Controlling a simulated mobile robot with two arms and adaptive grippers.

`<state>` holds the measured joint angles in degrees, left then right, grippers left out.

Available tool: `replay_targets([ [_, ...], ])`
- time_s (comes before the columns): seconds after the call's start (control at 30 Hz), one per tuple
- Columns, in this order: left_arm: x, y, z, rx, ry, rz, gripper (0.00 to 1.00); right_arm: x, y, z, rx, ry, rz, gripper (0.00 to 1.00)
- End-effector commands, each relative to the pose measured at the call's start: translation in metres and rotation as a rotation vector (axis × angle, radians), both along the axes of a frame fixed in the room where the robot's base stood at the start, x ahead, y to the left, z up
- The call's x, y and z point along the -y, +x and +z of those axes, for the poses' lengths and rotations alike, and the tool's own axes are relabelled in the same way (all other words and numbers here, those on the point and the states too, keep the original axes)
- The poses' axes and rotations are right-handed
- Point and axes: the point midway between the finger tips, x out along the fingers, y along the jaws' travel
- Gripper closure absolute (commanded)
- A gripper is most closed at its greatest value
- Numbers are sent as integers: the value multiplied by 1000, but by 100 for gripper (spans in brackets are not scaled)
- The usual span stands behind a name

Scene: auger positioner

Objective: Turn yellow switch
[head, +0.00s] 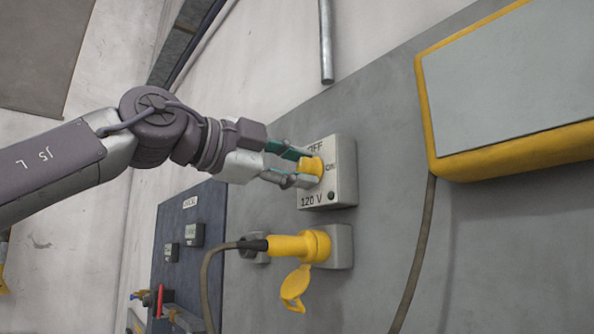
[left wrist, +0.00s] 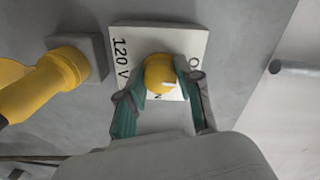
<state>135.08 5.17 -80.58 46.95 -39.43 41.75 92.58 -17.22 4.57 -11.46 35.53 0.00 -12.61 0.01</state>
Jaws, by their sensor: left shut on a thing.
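The yellow switch (head: 312,166) is a round knob on a pale grey box (head: 343,172) marked "OFF", "ON" and "120 V", fixed to the grey wall panel. My left gripper (head: 299,167) reaches in from the left and is shut on the knob, one finger above and one below it. In the left wrist view the knob (left wrist: 158,75) sits between the two green-padded fingertips (left wrist: 160,88). A white mark shows on the knob's face. My right gripper is in neither view.
A yellow plug (head: 290,246) with a dark cable sits in a socket just below the switch box, its yellow cap (head: 295,287) hanging open. A large yellow-framed grey box (head: 520,90) is at the upper right. A metal pipe (head: 326,45) runs above. A dark panel (head: 190,235) is at lower left.

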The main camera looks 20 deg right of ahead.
Motion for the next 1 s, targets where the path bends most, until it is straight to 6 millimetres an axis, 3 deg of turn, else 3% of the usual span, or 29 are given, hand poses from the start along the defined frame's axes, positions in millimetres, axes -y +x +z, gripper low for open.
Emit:
replay_targets([
  [0.33, 0, 0, -1, -129, -45, 0, 100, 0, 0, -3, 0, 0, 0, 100],
  [0.87, 0, 0, -1, -151, -53, 0, 100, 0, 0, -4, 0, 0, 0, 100],
  [0.9, 0, 0, -1, -151, -53, 0, 62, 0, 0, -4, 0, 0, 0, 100],
  [1.0, 0, 0, -1, -150, -53, 0, 45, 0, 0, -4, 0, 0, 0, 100],
])
